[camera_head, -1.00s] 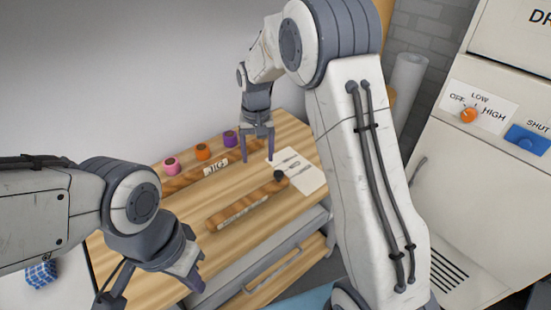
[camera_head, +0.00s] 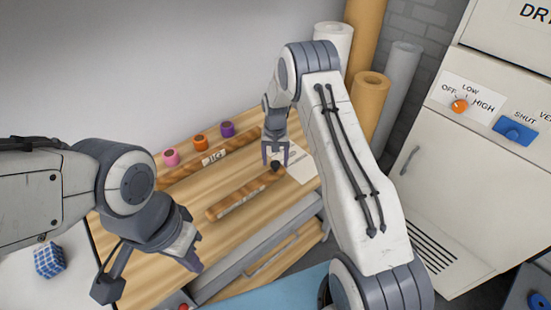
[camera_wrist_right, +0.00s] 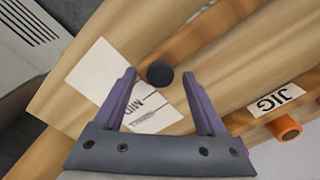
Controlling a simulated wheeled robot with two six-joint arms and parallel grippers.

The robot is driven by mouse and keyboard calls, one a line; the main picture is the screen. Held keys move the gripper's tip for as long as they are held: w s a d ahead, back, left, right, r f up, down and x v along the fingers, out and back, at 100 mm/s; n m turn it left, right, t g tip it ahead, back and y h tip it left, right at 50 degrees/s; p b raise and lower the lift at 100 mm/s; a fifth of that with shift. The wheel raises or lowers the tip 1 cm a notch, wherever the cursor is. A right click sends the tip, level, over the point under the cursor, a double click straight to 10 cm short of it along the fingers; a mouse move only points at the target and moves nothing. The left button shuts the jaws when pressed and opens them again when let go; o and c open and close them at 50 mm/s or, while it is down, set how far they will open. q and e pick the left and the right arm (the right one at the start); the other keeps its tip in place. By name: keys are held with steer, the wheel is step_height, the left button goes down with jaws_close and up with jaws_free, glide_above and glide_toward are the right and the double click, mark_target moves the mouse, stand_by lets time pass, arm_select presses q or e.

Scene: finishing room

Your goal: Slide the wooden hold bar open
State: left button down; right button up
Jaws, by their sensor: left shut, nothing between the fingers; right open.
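The wooden hold bar (camera_head: 238,197) lies on the bench top with a pale label along its front side and a black knob (camera_head: 276,166) at its right end. In the right wrist view the black knob (camera_wrist_right: 160,74) shows between and just beyond my fingertips. My right gripper (camera_head: 275,163) is open and right by the knob, one finger to each side in the picture. It also shows in the right wrist view (camera_wrist_right: 162,75). Whether a finger touches the knob I cannot tell. My left gripper (camera_head: 199,268) is shut and empty, near the bench's front left.
A jig strip (camera_head: 213,158) with pink, orange and purple spools (camera_head: 200,142) stands behind the bar. A white printed card (camera_head: 303,168) lies at the bench's right. Rolls (camera_head: 370,100) and a dryer cabinet (camera_head: 460,180) are farther right. A blue checked cube (camera_head: 49,260) is at left.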

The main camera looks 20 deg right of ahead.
steer(key=shift+f, duration=0.25)
jaws_close()
stand_by(1.4)
